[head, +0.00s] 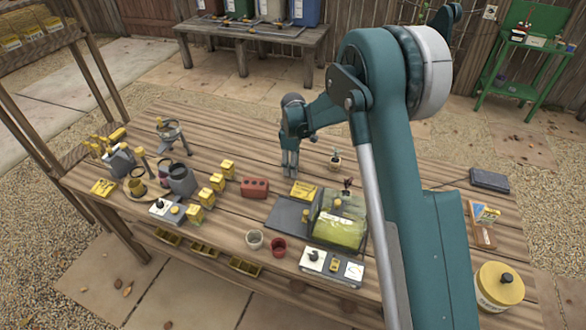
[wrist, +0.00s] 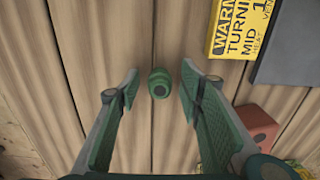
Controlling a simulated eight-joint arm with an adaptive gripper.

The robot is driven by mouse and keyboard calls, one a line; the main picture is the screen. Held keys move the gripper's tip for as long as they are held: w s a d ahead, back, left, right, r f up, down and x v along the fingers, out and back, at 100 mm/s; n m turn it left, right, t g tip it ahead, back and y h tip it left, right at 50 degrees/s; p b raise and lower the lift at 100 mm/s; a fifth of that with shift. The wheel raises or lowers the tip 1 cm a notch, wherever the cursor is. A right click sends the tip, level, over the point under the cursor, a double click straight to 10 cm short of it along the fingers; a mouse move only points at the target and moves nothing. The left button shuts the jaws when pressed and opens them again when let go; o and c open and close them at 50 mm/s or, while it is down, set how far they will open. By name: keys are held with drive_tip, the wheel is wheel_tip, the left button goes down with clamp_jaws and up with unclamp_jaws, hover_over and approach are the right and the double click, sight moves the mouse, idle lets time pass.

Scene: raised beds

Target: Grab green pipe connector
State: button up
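The green pipe connector (wrist: 159,83) is a small, dark green ringed piece with a round opening. It is on the wooden planks in the wrist view. My gripper (wrist: 157,79) is open, with one finger to each side of the connector in the picture and a gap on both sides. I cannot tell how far above it the fingertips are. In the head view my gripper (head: 290,163) points down over the back middle of the table, and I cannot make out the connector there.
A yellow warning sign (wrist: 236,27) and a dark grey plate (wrist: 290,45) lie near the right finger. A red block (wrist: 257,130) is close on the right, also visible in the head view (head: 255,187). A small pot (head: 335,163) stands right of my gripper. Planks to the left are bare.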

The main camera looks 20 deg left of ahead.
drive_tip(key=c, duration=0.9)
drive_tip(key=shift+o, duration=0.2)
drive_tip(key=shift+r, duration=0.15)
drive_tip(key=shift+r+p, duration=0.45)
drive_tip(key=shift+r, duration=4.45)
